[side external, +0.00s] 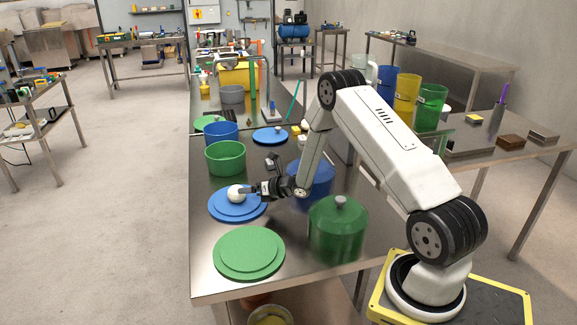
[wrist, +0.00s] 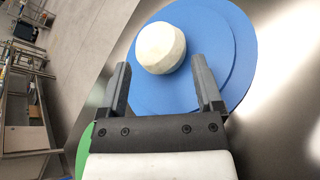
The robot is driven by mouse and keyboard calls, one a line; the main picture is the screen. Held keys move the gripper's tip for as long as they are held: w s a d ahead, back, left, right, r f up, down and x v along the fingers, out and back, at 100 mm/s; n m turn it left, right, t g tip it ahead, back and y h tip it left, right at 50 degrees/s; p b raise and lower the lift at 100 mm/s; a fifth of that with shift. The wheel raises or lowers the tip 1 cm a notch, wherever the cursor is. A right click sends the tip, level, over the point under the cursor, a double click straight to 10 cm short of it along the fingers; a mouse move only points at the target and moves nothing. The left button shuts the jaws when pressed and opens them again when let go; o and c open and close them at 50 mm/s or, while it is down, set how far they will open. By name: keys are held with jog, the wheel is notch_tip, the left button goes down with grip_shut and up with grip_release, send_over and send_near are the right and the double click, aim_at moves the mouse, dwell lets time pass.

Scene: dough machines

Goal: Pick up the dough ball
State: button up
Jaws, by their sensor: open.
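The white dough ball (side external: 235,194) rests on a blue round lid (side external: 238,210) on the steel table. In the wrist view the dough ball (wrist: 161,48) lies ahead of my gripper, on the blue lid (wrist: 215,40). My gripper (wrist: 162,80) is open, with one dark finger toward each side of the ball. The ball appears just beyond the fingertips in the wrist view, and I cannot tell whether a finger touches it. In the side view my gripper (side external: 250,190) reaches in low from the right, close beside the ball.
A green lid (side external: 249,252) lies in front, and an open green container (side external: 225,158) stands behind the blue lid. A lidded green pot (side external: 338,230) and a blue pot (side external: 310,182) stand to the right, near my arm. Bare table (side external: 205,255) shows at the left edge.

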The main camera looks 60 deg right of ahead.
aim_at(237, 186)
jog(key=shift+x, duration=2.6)
jog(key=c, duration=1)
jog(key=shift+r, duration=0.15)
jog(key=shift+r, duration=0.8)
jog(key=s+a+r, duration=0.1)
jog(key=s+r, duration=0.2)
jog(key=s, duration=0.1)
jog(key=s+a+r, duration=0.1)
jog(key=s+r, duration=0.3)
jog(key=s, duration=0.1)
jog(key=s+a+r, duration=0.2)
jog(key=s+r, duration=0.2)
jog(key=shift+s, duration=0.2)
